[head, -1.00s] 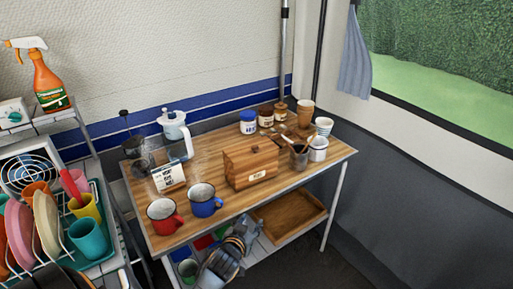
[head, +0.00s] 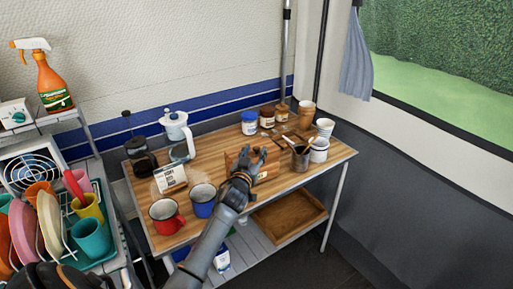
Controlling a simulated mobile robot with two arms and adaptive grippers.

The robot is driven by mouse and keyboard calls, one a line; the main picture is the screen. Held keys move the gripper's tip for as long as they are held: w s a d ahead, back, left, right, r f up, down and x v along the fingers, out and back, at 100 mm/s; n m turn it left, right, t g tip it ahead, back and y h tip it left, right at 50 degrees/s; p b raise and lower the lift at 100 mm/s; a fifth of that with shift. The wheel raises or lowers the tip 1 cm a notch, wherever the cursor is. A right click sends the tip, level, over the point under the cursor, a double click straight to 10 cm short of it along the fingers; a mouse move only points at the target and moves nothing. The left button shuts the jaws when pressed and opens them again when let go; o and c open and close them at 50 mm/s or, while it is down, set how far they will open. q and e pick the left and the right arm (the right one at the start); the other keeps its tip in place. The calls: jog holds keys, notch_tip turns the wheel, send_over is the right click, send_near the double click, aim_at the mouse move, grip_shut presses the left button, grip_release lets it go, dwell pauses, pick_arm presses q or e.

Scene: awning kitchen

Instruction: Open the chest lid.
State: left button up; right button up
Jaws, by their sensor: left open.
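The chest (head: 231,158) is a small brown wooden box on the wooden table top (head: 222,143). It stands in the middle of the table among mugs and jars. My left gripper (head: 253,153) is open, with its fingers in front of and over the chest in the head view. The gripper hides most of the chest, including much of its lid and front. I cannot tell whether the fingers touch it or how the lid stands.
A blue mug (head: 203,200) and a red mug (head: 166,216) stand left of the chest. Jars (head: 249,123) stand behind. A wooden tray (head: 290,217) lies on the lower shelf.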

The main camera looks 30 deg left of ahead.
pick_arm(q)
jog(key=shift+x, duration=1.35)
grip_shut()
